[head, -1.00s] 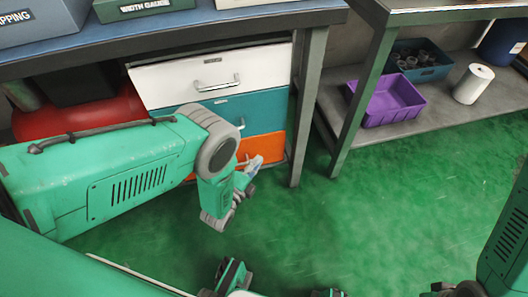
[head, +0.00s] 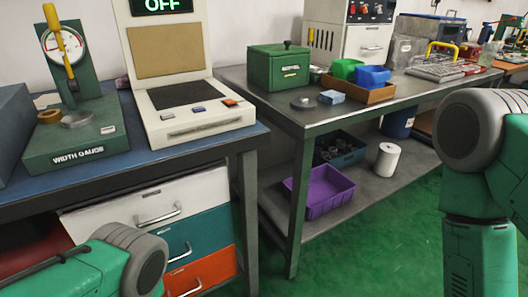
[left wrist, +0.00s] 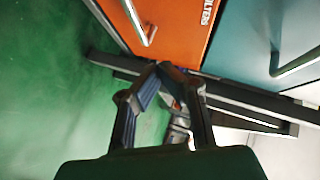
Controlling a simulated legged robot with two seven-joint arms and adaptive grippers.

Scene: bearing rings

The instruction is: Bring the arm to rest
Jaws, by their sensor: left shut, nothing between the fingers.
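My left gripper (left wrist: 172,70) shows in the left wrist view. Its dark fingers meet at the tips, with nothing between them. It hangs above the green floor, in front of the orange drawer (left wrist: 172,28) and the teal drawer (left wrist: 238,45). In the head view only a green and grey part of my left arm (head: 120,262) shows at the lower left; its gripper is out of that frame. My right arm (head: 478,190) stands at the right edge, bent at a grey joint, and its gripper is out of frame.
A blue-topped bench (head: 215,146) carries a width gauge (head: 75,140) and a cream device (head: 190,100) reading OFF. A metal table (head: 320,112) holds a green box (head: 278,70) and bins. A purple tray (head: 320,190) lies on its lower shelf. Green floor is free between the arms.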

